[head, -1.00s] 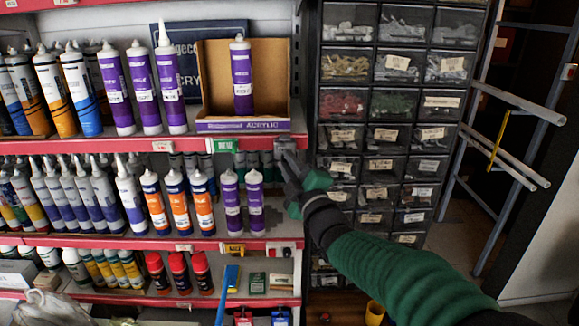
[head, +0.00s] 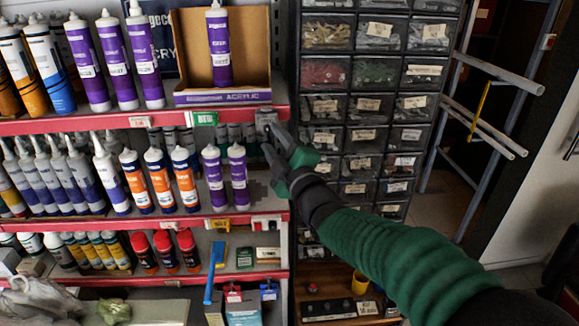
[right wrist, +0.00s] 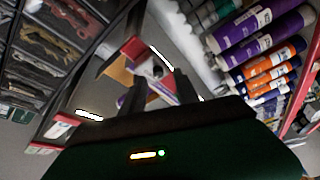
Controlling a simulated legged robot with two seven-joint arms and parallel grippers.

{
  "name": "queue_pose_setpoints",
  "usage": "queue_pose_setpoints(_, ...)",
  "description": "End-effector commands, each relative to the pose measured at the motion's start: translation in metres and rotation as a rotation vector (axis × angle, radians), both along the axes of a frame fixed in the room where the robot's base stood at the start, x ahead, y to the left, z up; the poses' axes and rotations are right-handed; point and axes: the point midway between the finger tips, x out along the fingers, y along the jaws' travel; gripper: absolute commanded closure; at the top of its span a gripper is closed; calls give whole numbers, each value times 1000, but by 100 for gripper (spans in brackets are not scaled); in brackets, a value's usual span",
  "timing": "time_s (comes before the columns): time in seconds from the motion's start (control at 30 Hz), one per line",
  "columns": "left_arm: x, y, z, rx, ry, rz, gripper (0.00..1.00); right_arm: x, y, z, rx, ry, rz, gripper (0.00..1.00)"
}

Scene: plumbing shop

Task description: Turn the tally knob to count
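A small grey device (head: 266,117), which I take to be the tally counter, is fixed at the right end of the red shelf edge, right of the green tag. My right gripper (head: 271,142) reaches up to it from below right, its fingertips just under or against it. In the right wrist view the two dark fingers (right wrist: 160,90) stand apart. A small pale and dark piece (right wrist: 157,70), perhaps the knob, shows between and beyond the tips. I cannot tell whether they touch it. The knob's setting is not readable. My left gripper is not in view.
Shelves with purple, orange and white cartridges (head: 238,176) fill the left. A cardboard display box (head: 258,50) stands above the device. A black drawer cabinet (head: 375,105) stands close behind my right arm. A grey metal rack (head: 495,70) stands at right.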

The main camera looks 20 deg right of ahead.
Motion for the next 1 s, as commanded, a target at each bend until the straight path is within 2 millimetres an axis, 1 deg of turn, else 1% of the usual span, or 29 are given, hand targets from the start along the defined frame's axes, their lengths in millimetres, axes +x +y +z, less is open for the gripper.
queue_pose_setpoints(0.03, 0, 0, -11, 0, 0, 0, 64, -14, -1, -6, 0, -3, 0, 63)
queue_pose_setpoints(0.3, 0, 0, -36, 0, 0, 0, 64, -94, -7, -18, 0, -4, -1, 63)
queue_pose_setpoints(0.37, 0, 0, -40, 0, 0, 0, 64, -111, -8, -20, 1, -4, -2, 63)
queue_pose_setpoints(0.4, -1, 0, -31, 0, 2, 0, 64, -119, -9, -16, -1, 2, -2, 63)
queue_pose_setpoints(0.43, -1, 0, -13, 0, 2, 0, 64, -120, -9, -10, -1, 7, -2, 63)
queue_pose_setpoints(0.47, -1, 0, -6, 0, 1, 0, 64, -123, -10, -10, -2, 9, -3, 63)
queue_pose_setpoints(0.5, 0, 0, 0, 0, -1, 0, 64, -127, -10, -12, -2, 8, -2, 63)
queue_pose_setpoints(0.6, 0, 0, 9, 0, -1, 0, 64, -135, -10, -17, -1, 7, 0, 63)
queue_pose_setpoints(0.73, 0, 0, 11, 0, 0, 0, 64, -140, -10, -21, -1, 4, 1, 63)
queue_pose_setpoints(1.0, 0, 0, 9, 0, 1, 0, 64, -140, -10, -23, 0, 3, 0, 63)
